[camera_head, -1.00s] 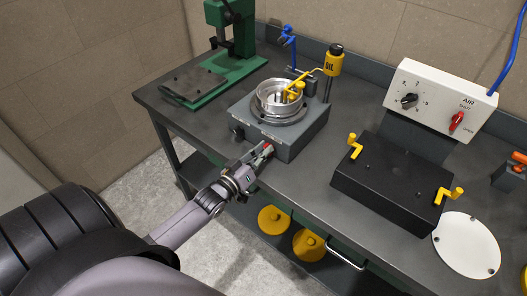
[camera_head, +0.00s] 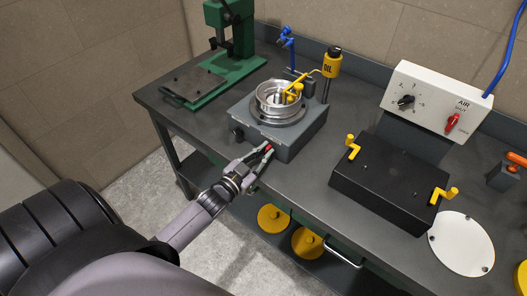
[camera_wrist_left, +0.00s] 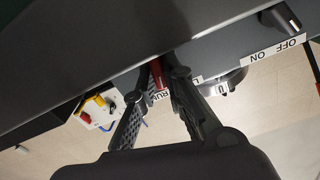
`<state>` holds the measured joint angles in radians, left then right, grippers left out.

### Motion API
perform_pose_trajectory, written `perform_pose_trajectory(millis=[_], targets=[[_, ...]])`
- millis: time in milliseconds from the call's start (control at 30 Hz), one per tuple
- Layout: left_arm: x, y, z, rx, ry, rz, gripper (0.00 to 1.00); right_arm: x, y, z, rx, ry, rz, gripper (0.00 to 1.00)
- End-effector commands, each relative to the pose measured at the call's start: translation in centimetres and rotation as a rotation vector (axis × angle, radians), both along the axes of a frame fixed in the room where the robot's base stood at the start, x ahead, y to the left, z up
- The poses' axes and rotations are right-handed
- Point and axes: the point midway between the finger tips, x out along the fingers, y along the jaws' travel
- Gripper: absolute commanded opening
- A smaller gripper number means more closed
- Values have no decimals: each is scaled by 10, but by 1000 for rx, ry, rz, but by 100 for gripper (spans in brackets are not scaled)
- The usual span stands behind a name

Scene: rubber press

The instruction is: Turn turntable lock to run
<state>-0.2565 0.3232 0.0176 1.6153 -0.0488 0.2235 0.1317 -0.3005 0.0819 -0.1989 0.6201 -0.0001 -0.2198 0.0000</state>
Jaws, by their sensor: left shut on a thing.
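The turntable unit (camera_head: 251,121) is a grey box with a round metal turntable (camera_head: 279,99) on top, on the bench. Its red lock lever (camera_wrist_left: 158,73) is on the front face, between my left gripper's fingers in the left wrist view, beside a label whose readable part says RUN. In the head view my left gripper (camera_head: 262,153) is at the front face of the box and mostly covers the lever. The left gripper is shut on the lever. The label beside the lever is partly hidden by the fingers. My right gripper is not in view.
A black knob (camera_wrist_left: 281,20) with an OFF/ON label is on the same front face. A yellow oil cup (camera_head: 332,65) stands behind the turntable. A green press (camera_head: 232,62) is at the back left. A black box with yellow handles (camera_head: 390,180) is to the right.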

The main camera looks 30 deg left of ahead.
Motion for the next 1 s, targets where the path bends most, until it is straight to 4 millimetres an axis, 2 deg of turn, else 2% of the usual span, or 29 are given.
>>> perform_pose_trajectory(millis=[400, 1000], targets=[[0, -1, -1, 246, -18, 0, 0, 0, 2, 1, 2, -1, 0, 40], [0, -2, -1, 309, -23, -1, 0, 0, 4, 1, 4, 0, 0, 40]])
